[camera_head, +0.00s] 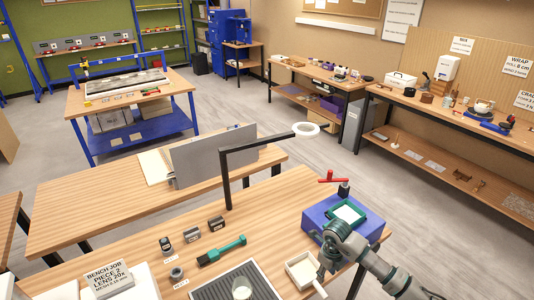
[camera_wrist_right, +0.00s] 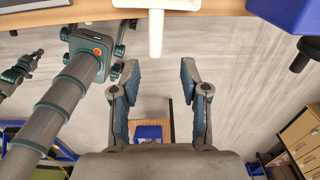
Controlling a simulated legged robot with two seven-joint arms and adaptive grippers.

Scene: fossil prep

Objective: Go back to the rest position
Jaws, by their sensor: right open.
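My right arm comes in from the lower right of the head view. Its gripper (camera_head: 325,264) hangs at the front edge of the near bench (camera_head: 270,212), beside the white tray with a handle (camera_head: 303,270). In the right wrist view the two fingers of the right gripper (camera_wrist_right: 158,68) stand wide apart with nothing between them. The floor shows in the gap, and the tray's white handle (camera_wrist_right: 156,35) reaches down just beyond the fingertips.
A blue box with a green-framed top (camera_head: 343,215) stands close to my right arm.

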